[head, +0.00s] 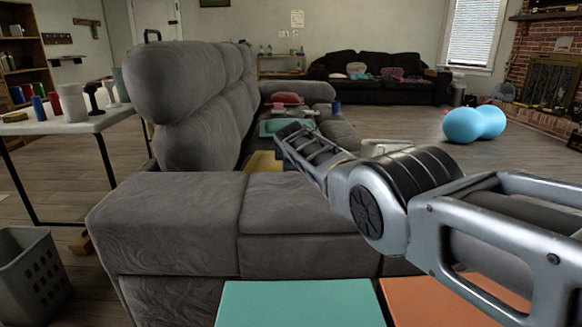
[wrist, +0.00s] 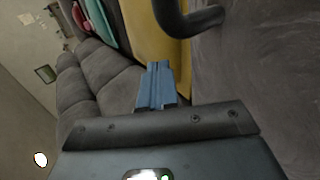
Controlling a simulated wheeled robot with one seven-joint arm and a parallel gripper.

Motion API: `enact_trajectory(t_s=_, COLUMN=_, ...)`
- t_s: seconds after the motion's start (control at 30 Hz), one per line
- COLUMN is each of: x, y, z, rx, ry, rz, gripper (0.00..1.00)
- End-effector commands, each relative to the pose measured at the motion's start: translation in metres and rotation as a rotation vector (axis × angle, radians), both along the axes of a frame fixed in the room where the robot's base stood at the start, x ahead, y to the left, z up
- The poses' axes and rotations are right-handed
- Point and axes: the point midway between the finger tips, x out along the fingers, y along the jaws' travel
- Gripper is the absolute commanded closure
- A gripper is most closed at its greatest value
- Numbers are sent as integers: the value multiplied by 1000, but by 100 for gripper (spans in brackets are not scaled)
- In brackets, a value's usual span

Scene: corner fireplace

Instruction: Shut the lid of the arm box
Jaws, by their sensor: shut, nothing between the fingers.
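The grey sofa (head: 185,105) has a broad padded arm box (head: 165,205) at its near end. A seam divides its top, and the section right of it (head: 290,195) looks flat in the head view. I cannot tell which part is the lid or how far it stands open; my arm covers the right side. In the wrist view a grey textured panel (wrist: 265,70), probably part of the arm box, fills the right side. A dark curved bar (wrist: 190,22) crosses its upper edge. My gripper (wrist: 157,72) is shut and empty, pointing toward a yellow surface below that bar.
A yellow item (head: 262,162) and a teal tray (head: 285,127) lie on the sofa seat. A white table (head: 62,124) with bottles and a grey basket (head: 32,270) are at left. Teal (head: 300,303) and orange (head: 445,300) surfaces are near the bottom. Blue balls (head: 463,125) lie on open floor.

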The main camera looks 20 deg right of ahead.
Motion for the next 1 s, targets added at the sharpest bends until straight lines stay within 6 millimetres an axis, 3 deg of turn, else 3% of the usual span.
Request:
enact_trajectory(t_s=0.6, x=1, y=0, z=-2, rx=0, ry=0, rz=0, gripper=100)
enact_trajectory(t_s=1.0, x=-10, y=3, z=12, rx=-1, ry=2, rz=0, gripper=100)
